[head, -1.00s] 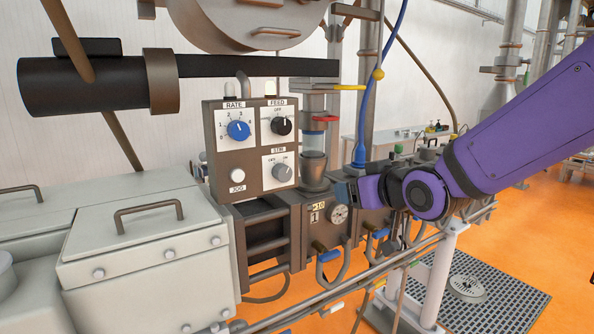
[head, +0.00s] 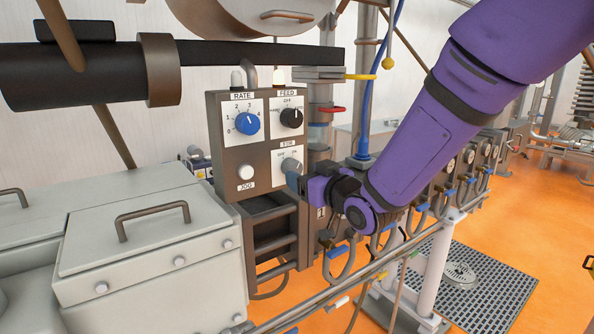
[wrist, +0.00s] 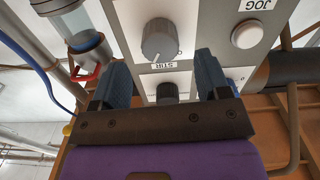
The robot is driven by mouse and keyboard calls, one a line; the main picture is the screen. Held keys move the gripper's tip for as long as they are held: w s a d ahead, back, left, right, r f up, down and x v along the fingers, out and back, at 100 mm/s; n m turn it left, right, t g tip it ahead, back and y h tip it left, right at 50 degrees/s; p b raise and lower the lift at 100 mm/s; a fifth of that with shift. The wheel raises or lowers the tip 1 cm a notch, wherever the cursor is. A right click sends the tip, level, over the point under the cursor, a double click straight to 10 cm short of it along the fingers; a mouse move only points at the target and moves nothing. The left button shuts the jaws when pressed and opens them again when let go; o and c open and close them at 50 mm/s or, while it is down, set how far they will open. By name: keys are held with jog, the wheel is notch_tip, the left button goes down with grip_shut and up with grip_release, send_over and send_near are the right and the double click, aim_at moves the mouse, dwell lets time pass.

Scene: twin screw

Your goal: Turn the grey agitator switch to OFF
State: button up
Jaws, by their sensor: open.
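The grey agitator switch (head: 291,165) is a round knob on a white plate labelled STIR, low on the grey-brown control box (head: 220,150). In the head view my gripper (head: 294,182) is just in front of its lower right side and partly covers the plate. The wrist view is upside down and shows the grey knob (wrist: 160,38) beyond and between my two blue-grey fingertips (wrist: 160,68). The gripper is open and empty, apparently apart from the knob.
The blue RATE knob (head: 247,124) and black FEED knob (head: 292,118) sit above the switch. The white JOG button (head: 245,172) is to its left. A glass-sided fitting (head: 320,136) stands close at the right of the box. Grey lidded housings fill the lower left.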

aim_at(296, 170)
jog(key=shift+x, duration=2.1)
jog(key=c, duration=0.9)
